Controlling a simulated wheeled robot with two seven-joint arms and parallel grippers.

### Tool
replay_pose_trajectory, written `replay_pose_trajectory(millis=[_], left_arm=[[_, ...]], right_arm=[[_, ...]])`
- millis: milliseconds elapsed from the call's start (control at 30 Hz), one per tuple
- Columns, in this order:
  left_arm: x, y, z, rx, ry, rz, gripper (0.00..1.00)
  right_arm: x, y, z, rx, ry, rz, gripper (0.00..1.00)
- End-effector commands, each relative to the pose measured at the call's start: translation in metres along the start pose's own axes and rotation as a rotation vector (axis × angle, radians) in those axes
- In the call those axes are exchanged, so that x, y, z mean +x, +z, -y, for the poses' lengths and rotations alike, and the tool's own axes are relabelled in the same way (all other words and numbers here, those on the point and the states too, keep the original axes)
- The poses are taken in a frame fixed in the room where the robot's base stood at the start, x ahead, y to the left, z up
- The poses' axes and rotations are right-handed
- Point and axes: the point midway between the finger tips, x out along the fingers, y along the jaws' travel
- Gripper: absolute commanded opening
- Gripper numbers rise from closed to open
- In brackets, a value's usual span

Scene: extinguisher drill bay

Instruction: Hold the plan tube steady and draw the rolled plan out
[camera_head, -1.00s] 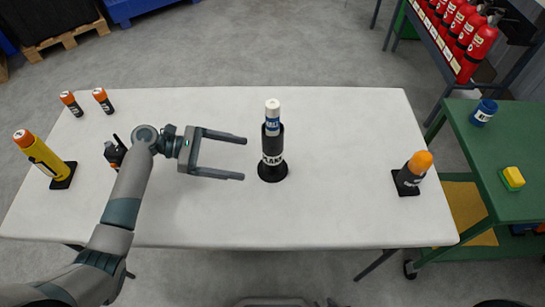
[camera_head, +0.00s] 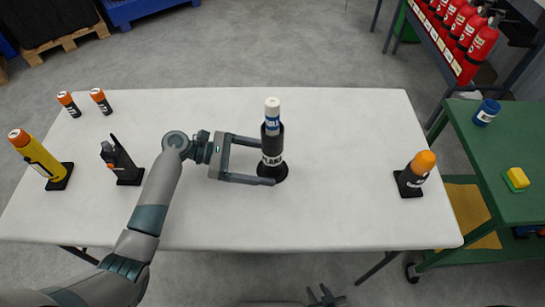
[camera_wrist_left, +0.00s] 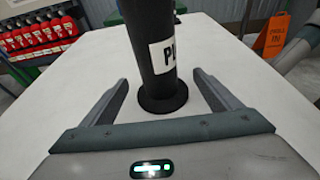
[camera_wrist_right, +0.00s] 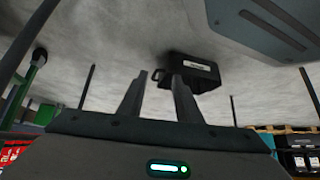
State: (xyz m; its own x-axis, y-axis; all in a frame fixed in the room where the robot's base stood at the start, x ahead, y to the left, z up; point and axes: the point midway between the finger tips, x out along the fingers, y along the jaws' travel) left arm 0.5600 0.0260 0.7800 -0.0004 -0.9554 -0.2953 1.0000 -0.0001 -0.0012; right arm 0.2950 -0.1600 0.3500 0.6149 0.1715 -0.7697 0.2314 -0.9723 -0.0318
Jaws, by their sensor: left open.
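The black plan tube (camera_head: 272,138) with a white label stands upright on a round black base on the white table. The rolled plan (camera_head: 272,108), white with a blue band, sticks up out of its top. My left gripper (camera_head: 266,162) is open, its fingers reaching in from the left at the tube's lower part. In the left wrist view the tube (camera_wrist_left: 155,45) stands between the open fingers, with gaps on both sides. My right gripper (camera_head: 326,296) is low at the bottom edge, off the table; in the right wrist view its fingers (camera_wrist_right: 161,78) are apart and empty.
The white table (camera_head: 340,205) holds a radio (camera_head: 122,162), a yellow cylinder (camera_head: 38,157) and two small orange-capped cylinders (camera_head: 84,103) at left. An orange-topped black cylinder (camera_head: 414,175) stands at right. A green cart (camera_head: 500,150) is beyond. Table around the tube is clear.

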Motion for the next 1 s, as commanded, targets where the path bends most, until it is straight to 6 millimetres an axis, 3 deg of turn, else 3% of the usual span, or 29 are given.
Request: replay_pose_trajectory(millis=[300,600,667,833,933,1000], left_arm=[[0.015,0.000,0.000,0.000,0.001,0.000,0.84],[0.015,-0.001,0.000,0.001,0.001,-0.001,0.84],[0.015,-0.001,0.000,0.001,0.001,-0.001,0.74],[0.015,-0.001,0.000,0.001,0.001,-0.001,0.34],[0.015,-0.001,0.000,0.001,0.001,-0.001,0.31],[0.015,-0.001,0.000,0.001,0.001,-0.001,0.31]], right_arm=[[-0.004,0.020,-0.006,-0.002,0.007,0.052,0.31],[-0.004,0.022,-0.006,-0.002,0.007,0.056,0.31],[-0.004,0.022,-0.007,-0.002,0.008,0.056,0.31],[-0.004,0.022,-0.007,-0.003,0.008,0.056,0.31],[-0.004,0.022,-0.007,-0.003,0.008,0.056,0.31],[-0.004,0.021,-0.006,-0.002,0.007,0.054,0.46]])
